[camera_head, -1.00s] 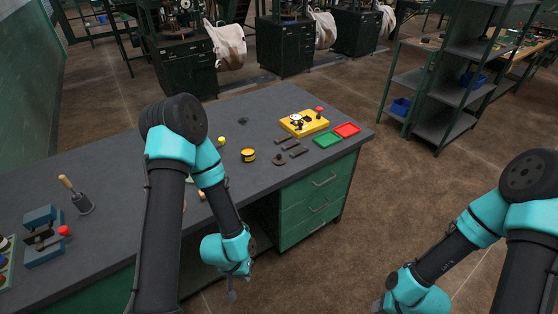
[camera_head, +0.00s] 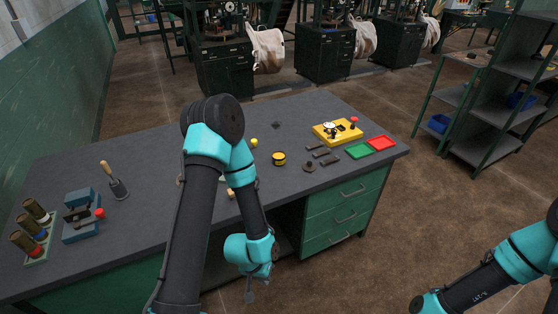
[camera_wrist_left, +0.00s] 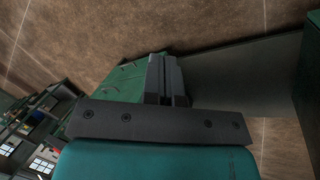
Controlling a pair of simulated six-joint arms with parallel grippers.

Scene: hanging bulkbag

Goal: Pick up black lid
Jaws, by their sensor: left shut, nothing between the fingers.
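A small dark round piece with a raised knob (camera_head: 309,166) lies on the grey workbench (camera_head: 330,205), right of a yellow tin with a dark top (camera_head: 279,158). Another small dark piece (camera_head: 276,125) lies farther back. I cannot tell for sure which is the black lid. My left gripper (camera_head: 249,291) is shut and empty. It hangs in front of the bench, below its top, apart from these pieces. In the left wrist view its fingers (camera_wrist_left: 166,75) are together, with the green drawers and floor beyond. My right gripper is out of view.
A yellow box (camera_head: 338,131), a green tray (camera_head: 359,151) and a red tray (camera_head: 381,143) are at the bench's right end. A blue vise-like block (camera_head: 82,215), a brush-like tool (camera_head: 118,185) and several upright cylinders stand at left.

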